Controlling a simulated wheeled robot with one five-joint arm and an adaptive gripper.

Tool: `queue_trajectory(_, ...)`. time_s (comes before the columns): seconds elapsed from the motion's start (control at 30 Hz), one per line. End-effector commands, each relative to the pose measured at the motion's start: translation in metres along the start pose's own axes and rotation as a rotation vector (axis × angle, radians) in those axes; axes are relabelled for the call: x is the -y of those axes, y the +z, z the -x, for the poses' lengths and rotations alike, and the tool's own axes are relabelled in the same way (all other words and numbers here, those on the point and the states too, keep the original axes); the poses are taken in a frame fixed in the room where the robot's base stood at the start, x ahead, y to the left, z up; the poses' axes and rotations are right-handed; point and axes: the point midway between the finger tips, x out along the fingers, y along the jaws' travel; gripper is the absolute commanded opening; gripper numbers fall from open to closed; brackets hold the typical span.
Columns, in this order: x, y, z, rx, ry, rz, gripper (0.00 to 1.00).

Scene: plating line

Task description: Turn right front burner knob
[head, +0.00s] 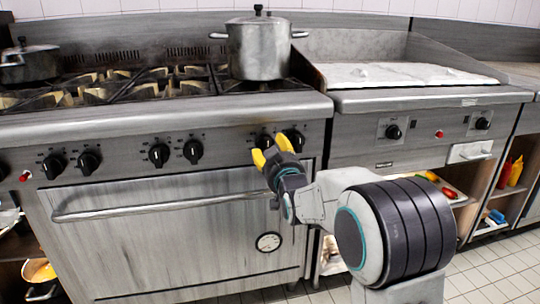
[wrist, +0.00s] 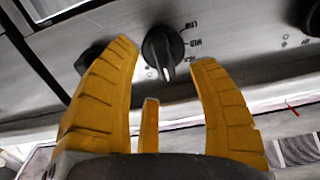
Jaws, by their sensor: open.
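Several black burner knobs line the stove's front panel in the head view. The right-hand pair is a left knob (head: 264,141) and a right knob (head: 294,139). My gripper (head: 270,150) is at this pair, its yellow fingers pointing at the panel. In the wrist view, my gripper (wrist: 168,62) is open, with a black knob (wrist: 163,48) showing between its fingertips. That knob's white pointer line points down in the picture. Nothing is held, and I cannot tell whether a finger touches the knob. A neighbouring knob (wrist: 92,60) is partly hidden behind the left finger.
A lidded pot (head: 259,50) stands on the stove top above the right pair. The oven handle (head: 155,206) runs below the knobs. A griddle (head: 400,76) with its own knob (head: 393,131) stands to the right. Tiled floor (head: 490,275) lies in front.

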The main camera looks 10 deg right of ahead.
Motion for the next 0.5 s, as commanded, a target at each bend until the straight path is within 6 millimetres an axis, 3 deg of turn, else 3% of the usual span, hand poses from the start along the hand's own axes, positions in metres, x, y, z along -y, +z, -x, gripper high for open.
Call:
queue_trajectory(0.2,0.0,0.001,-0.019,0.0,0.0,0.0,0.54)
queue_trajectory(0.5,0.0,0.0,-0.03,0.0,0.0,0.0,0.54)
